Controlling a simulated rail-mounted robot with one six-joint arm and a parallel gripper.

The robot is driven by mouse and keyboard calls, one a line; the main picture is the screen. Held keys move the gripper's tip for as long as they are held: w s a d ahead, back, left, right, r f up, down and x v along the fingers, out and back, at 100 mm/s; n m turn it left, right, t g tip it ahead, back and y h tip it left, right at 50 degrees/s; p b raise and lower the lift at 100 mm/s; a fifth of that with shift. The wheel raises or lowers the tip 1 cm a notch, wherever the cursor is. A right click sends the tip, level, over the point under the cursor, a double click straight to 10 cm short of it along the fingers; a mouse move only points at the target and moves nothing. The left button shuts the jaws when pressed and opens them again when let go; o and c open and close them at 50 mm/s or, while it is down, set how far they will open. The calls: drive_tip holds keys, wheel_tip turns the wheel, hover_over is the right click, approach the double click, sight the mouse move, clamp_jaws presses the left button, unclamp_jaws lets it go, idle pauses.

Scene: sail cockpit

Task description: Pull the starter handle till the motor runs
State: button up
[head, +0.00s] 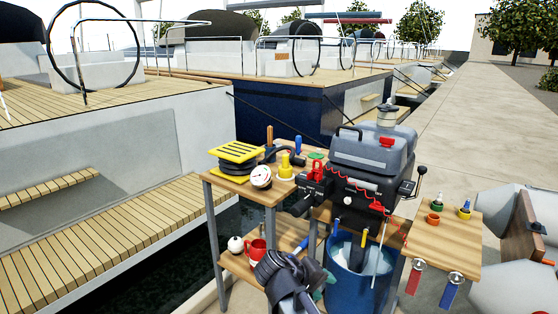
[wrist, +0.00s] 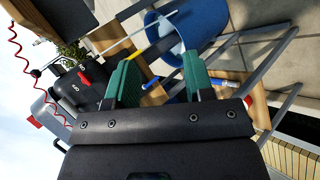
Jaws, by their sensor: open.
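The outboard motor (head: 368,155), grey on top and black below, stands on a wooden stand behind a blue bucket (head: 352,272). A red coiled cord and a red part (head: 315,172) show at its front left, and a black lever (head: 420,180) at its right. I cannot surely pick out the starter handle. My gripper (head: 325,284) is low in front of the stand, apart from the motor. In the wrist view its green fingers (wrist: 158,78) are spread with nothing between them. The motor (wrist: 72,92) is to their left there, turned sideways.
A red mug (head: 256,250) sits below. The right shelf (head: 450,240) holds small items, with tags hanging under it. Boats lie left; the pier is open behind.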

drive_tip(key=s+d+f+m+g+y, duration=0.4)
drive_tip(key=s+d+f+y, duration=0.15)
drive_tip(key=s+y, duration=0.35)
wheel_tip(320, 180, up, 27)
drive_tip(key=p, duration=2.8)
drive_tip(key=shift+w+a+r, duration=0.15)
drive_tip(key=shift+a+r, duration=0.05)
drive_tip(key=shift+a, duration=0.15)
drive_tip(key=shift+f+b, duration=0.4)
drive_tip(key=n+t+h+b, duration=0.75)
drive_tip(key=h+b, duration=0.65)
drive_tip(key=b, duration=0.3)
approach(361, 185)
drive_tip(key=shift+m+t, duration=0.25)
drive_tip(key=shift+m, duration=0.1)
drive_tip(key=b+x, duration=0.2)
drive_tip(key=x, duration=0.9)
drive_tip(key=shift+d+f, duration=0.15)
drive_tip(key=shift+f, duration=0.05)
clamp_jaws()
